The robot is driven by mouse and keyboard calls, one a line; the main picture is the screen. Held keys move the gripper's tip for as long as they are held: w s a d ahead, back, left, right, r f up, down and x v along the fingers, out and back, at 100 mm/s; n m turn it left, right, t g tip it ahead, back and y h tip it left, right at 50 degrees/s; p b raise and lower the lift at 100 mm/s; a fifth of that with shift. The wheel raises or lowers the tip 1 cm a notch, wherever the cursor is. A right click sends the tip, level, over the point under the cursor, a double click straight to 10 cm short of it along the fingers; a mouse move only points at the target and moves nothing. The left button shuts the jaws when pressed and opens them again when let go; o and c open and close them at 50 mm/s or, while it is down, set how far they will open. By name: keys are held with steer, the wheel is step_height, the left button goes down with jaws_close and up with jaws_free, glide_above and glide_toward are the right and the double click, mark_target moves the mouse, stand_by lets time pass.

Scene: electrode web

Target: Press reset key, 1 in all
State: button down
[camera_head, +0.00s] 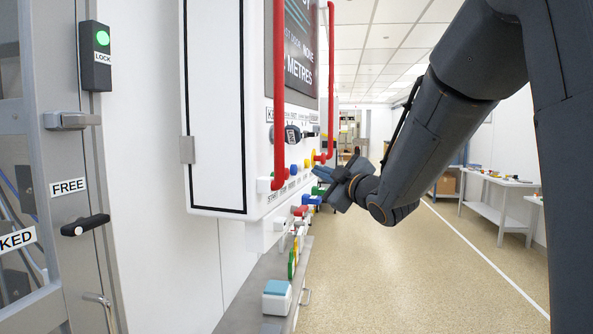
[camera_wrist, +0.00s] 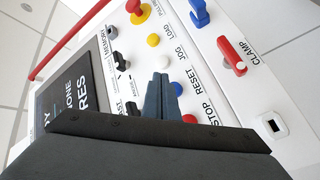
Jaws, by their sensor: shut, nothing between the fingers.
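In the wrist view the reset key is a round blue button (camera_wrist: 176,88) beside the RESET label, on a white control panel. My gripper (camera_wrist: 161,77) is shut and empty. Its fingertips lie just left of the blue button in the picture and hide part of the panel there. I cannot tell whether they touch the panel. In the head view my gripper (camera_head: 318,180) is in front of the lower edge of the white cabinet (camera_head: 215,110), close to its row of buttons.
Near the reset key are a white JOG button (camera_wrist: 163,62), a yellow LOAD button (camera_wrist: 153,40) and a red STOP button (camera_wrist: 189,118). A red clamp switch (camera_wrist: 232,57) sits further right. Red rails (camera_head: 280,90) stand out from the cabinet. Open floor (camera_head: 400,270) lies right.

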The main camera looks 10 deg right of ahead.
steer(key=shift+s+d, duration=0.25)
steer(key=shift+d, duration=0.3)
steer(key=shift+s+d, duration=0.25)
steer(key=shift+d, duration=0.25)
steer(key=s+d+f+m+g+h, duration=0.1)
steer(key=s+f+m+g+h, duration=0.3)
steer(key=f, duration=0.7)
steer(key=s+d+f+m+g+h, duration=0.25)
steer(key=s+f+m, duration=0.2)
steer(key=f, duration=0.55)
steer(key=s+a+f+m+g, duration=0.2)
steer(key=s+f+g, duration=0.3)
steer(key=s, duration=0.7)
steer(key=s+a+f+m+g, duration=0.2)
steer(key=s+f+g, duration=0.3)
steer(key=s, duration=0.8)
step_height(320, 180, down, 3)
steer(key=shift+a+f+m+y, duration=0.15)
steer(key=shift+a+m+y, duration=0.2)
steer(key=shift+a+m, duration=0.1)
steer(key=shift+d+g, duration=0.1)
steer(key=shift+g, duration=0.15)
